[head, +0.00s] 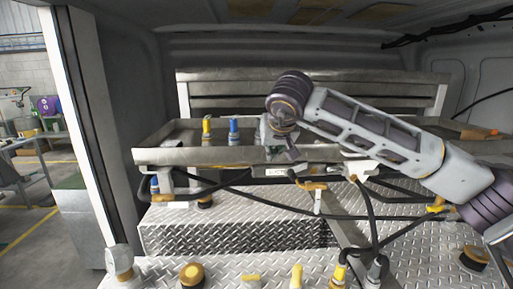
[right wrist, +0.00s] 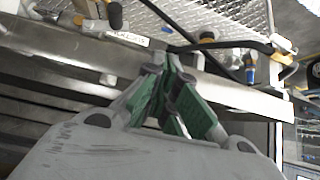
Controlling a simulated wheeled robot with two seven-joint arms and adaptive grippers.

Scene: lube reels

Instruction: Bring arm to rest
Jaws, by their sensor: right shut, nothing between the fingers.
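My right arm (head: 375,130) comes in from the right in the head view and reaches over the metal tray of the reel rack. My right gripper (head: 283,150) points down at the tray's front edge, partly hidden by the wrist. In the right wrist view the right gripper (right wrist: 172,88) shows green finger pads close together, with nothing held. Its fingers overlap the metal rail in that picture; I cannot tell whether they touch it. My left arm and gripper are out of view.
The metal tray (head: 165,157) holds a yellow-capped fitting (head: 208,128) and a blue one (head: 234,129). Black hoses (head: 372,220) and yellow-handled valves (head: 312,186) hang below. Diamond-plate steps (head: 200,238) lie underneath. A white door post (head: 85,120) stands at left.

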